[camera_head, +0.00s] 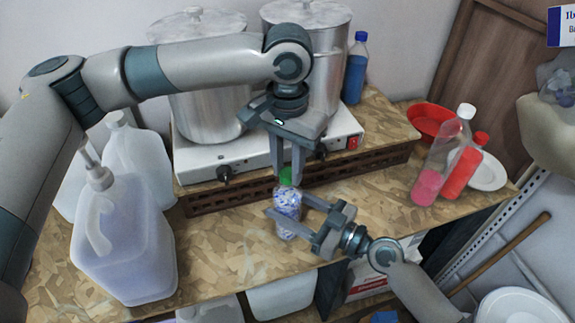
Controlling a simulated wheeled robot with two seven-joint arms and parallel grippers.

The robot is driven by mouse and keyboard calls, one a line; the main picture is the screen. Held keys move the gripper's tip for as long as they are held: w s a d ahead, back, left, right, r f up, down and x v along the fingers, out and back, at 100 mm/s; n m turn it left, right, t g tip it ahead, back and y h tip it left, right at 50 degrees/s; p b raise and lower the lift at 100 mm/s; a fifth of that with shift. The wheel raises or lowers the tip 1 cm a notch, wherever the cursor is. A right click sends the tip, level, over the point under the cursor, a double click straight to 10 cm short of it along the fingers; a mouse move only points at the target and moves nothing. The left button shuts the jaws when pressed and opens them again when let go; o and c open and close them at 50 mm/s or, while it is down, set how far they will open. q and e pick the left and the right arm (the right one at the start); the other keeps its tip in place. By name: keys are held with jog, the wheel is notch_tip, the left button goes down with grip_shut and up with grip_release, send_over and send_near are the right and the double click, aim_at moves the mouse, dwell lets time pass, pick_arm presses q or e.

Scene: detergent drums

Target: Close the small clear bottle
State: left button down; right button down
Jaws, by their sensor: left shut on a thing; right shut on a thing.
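The small clear bottle (287,207) stands upright on the wooden shelf top, in front of the hot plate. It has blue and white contents or patterning and a green cap (286,176) at its top. My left gripper (287,178) points down from above, with its fingers shut on the green cap. My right gripper (278,207) comes in from the lower right, with its fingers shut around the bottle's body. Whether the cap is fully seated on the neck cannot be told, because the fingers partly hide it.
Two metal pots (208,105) stand on a white hot plate (262,150) behind the bottle. A large pump jug (125,240) stands at left. Pink (428,185) and red (461,172) bottles, a red bowl (428,118) and a white plate (490,172) are at right. The shelf's front edge is close.

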pick_arm(q)
jog(key=shift+m, duration=0.4)
jog(key=c, duration=1.4)
grip_release()
jog(key=shift+c, duration=0.2)
jog(key=shift+r, duration=0.15)
jog(key=shift+r, duration=2.15)
jog(key=shift+c, duration=0.2)
jog(key=shift+r+n, duration=1)
jog(key=shift+r, duration=0.7)
jog(key=shift+f, duration=0.15)
